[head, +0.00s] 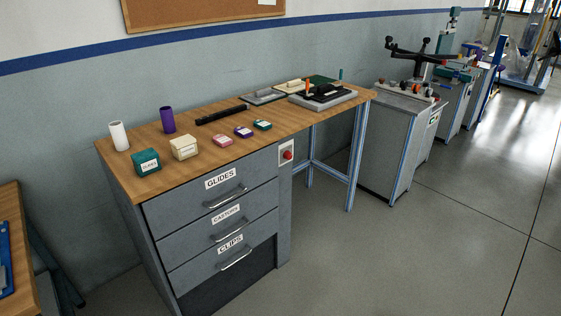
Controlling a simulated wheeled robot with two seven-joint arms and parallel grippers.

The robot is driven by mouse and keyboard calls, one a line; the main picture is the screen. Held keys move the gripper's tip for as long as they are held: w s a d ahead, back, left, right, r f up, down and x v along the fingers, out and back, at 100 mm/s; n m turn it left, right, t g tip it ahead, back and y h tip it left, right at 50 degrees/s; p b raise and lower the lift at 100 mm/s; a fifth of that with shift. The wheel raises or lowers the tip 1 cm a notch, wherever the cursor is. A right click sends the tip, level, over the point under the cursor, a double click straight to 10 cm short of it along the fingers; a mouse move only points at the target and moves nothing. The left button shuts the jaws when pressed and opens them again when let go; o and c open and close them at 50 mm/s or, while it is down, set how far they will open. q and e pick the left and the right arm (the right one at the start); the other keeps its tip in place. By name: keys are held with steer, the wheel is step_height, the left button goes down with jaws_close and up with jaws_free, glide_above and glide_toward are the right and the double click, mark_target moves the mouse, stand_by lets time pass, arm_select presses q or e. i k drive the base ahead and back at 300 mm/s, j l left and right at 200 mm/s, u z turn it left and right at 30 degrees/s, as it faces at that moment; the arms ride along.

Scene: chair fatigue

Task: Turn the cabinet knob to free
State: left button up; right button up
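The grey drawer cabinet (164,222) stands under the left part of a wooden-topped bench. Its drawers are labelled GLIDES (220,179), CASTORS (226,214) and CLIPS (231,244), each with a bar handle, and all look shut. A red knob (287,155) sits on a pale plate at the cabinet's upper right, just under the bench top. The knob is too small to tell which way it is turned. Neither of my grippers is in view.
On the bench top (185,182) stand a white cylinder (119,136), a purple cylinder (167,119), several small boxes and a black bar (222,115). A grey machine cabinet (388,150) stands to the right. The floor (400,260) in front is clear.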

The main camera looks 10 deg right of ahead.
mark_target(286, 155)
steer(key=i+l, duration=0.2)
steer(key=l, duration=0.25)
steer(key=i+l, duration=0.15)
steer(key=l, duration=0.3)
steer(key=i+l, duration=0.2)
steer(key=l, duration=0.25)
steer(key=i+l, duration=0.2)
steer(key=l, duration=0.25)
steer(key=i+l, duration=0.2)
steer(key=l, duration=0.2)
steer(key=i+l, duration=0.15)
steer(key=l, duration=0.3)
steer(key=i+l, duration=0.2)
steer(key=l, duration=0.25)
steer(key=i+l, duration=0.2)
steer(key=l, duration=0.25)
steer(key=z, duration=0.05)
